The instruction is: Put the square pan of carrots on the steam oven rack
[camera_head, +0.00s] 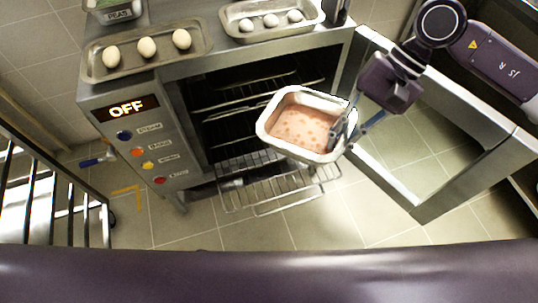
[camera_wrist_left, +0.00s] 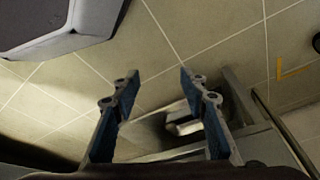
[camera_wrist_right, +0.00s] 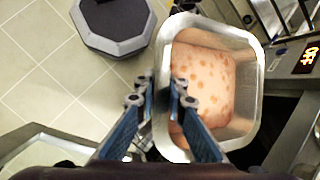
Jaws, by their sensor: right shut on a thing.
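The square pan of carrots (camera_head: 302,124) is a pale metal pan with orange-pink contents and darker round spots. My right gripper (camera_head: 343,135) is shut on its right rim and holds it in front of the open oven, above the pulled-out rack. In the right wrist view the fingers (camera_wrist_right: 162,95) pinch the rim of the pan (camera_wrist_right: 240,95). The steam oven (camera_head: 165,130) has its door open to the right, and a wire rack (camera_head: 290,190) sticks out low at the front. My left gripper (camera_wrist_left: 160,85) is open and empty over the floor.
The oven door (camera_head: 440,150) stands open at the right, beside my right arm. A tray with eggs (camera_head: 100,70) and a second pan (camera_head: 240,30) with round white items sit on top of the oven. A metal rail rack (camera_head: 50,190) stands at the left. The OFF display (camera_head: 125,108) is lit.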

